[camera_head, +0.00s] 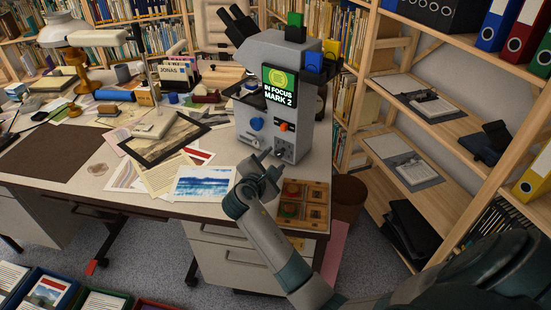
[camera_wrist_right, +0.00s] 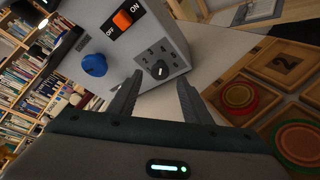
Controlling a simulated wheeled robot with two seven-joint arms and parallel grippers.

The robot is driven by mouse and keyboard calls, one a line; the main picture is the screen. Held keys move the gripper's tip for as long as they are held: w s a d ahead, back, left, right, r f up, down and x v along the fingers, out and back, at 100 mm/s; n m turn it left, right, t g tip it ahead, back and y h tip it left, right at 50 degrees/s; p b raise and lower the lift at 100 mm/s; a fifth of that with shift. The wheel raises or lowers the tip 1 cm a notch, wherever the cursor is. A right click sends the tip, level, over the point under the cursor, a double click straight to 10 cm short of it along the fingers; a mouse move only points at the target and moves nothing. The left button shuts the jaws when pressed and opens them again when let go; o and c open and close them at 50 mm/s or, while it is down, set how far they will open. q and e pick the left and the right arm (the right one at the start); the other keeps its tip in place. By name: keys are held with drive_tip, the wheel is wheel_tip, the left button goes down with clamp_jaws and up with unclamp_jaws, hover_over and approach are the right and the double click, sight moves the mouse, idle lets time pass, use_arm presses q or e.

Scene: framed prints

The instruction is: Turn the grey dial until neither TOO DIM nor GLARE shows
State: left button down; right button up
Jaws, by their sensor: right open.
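The grey instrument (camera_head: 262,138) stands upright on the desk's right end. Its green screen (camera_head: 279,87) reads IN FOCUS MARK 2; I see neither TOO DIM nor GLARE on it. The small dark grey dial (camera_wrist_right: 160,70) with a pale pointer sits low on the front panel, ringed by small marks. It also shows in the head view (camera_head: 278,154), close to my gripper. My right gripper (camera_head: 264,160) is open, its two fingers pointing toward the panel. In the wrist view the dial lies beyond and between the fingertips, with nothing held. My left gripper is out of view.
A blue knob (camera_wrist_right: 94,65) and an orange OFF/ON switch (camera_wrist_right: 122,19) are on the same panel. A wooden tray (camera_head: 315,193) with round coloured pieces lies just right of my gripper. Prints (camera_head: 204,184) lie left. Wooden shelves (camera_head: 440,125) stand at right.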

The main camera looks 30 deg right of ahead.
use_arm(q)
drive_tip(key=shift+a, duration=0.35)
use_arm(e)
drive_tip(key=v, duration=1.4)
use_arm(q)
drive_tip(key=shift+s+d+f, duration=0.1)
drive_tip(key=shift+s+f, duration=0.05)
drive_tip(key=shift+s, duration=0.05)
use_arm(e)
drive_tip(key=shift+a, duration=0.1)
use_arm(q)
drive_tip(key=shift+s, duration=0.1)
use_arm(e)
drive_tip(key=shift+a+f, duration=0.1)
